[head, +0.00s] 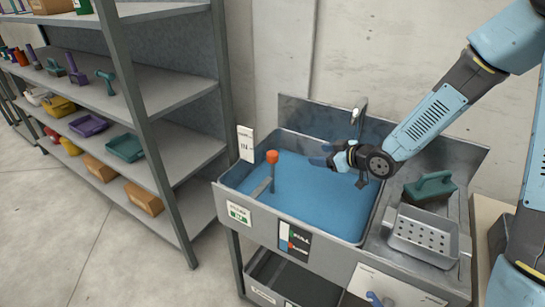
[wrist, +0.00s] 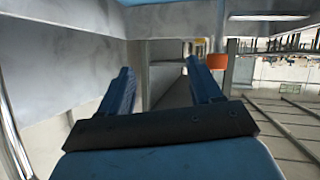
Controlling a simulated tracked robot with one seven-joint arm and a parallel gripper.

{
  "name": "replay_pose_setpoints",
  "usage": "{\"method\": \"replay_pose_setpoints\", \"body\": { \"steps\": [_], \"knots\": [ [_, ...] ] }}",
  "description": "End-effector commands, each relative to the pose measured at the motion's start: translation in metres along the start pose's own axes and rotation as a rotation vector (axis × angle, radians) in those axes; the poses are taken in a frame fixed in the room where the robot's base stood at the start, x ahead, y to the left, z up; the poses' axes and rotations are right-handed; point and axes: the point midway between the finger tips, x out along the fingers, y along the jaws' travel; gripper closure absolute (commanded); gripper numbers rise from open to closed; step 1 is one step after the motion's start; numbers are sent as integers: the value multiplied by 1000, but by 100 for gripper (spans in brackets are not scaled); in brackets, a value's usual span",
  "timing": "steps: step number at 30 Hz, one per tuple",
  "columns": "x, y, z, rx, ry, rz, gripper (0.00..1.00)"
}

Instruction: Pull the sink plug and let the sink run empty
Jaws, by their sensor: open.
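The sink (head: 372,212) is a grey metal basin filled with blue water (head: 315,195). An orange knob (head: 272,157) on a grey upright stem stands near the sink's left side; its lower end is under water or hard to see. My gripper (head: 318,155) is open and empty, above the back right of the water, with its fingers pointing left toward the knob. In the wrist view the fingers (wrist: 160,64) are apart, and the orange knob (wrist: 217,62) shows just right of the right fingertip, farther away and not between the fingers.
A tap (head: 360,108) stands behind the sink near my wrist. A perforated metal tray (head: 425,236) and a green-handled tool (head: 430,188) are on the right drainboard. Shelves (head: 165,85) with tools and bins stand to the left. The space above the water between gripper and knob looks clear.

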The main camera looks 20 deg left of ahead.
Motion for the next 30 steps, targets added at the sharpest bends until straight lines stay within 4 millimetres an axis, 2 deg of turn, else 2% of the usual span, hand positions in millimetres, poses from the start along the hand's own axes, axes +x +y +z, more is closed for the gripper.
{"method": "replay_pose_setpoints", "body": {
  "steps": [6, 13, 23, 30],
  "knots": [
    [30, -39, -4, 40, 187, -113, 36],
    [45, -70, -13, 98, 372, -194, 36],
    [52, -84, -22, 129, 467, -227, 36],
    [79, -90, -37, 127, 466, -228, 36]
  ]
}}
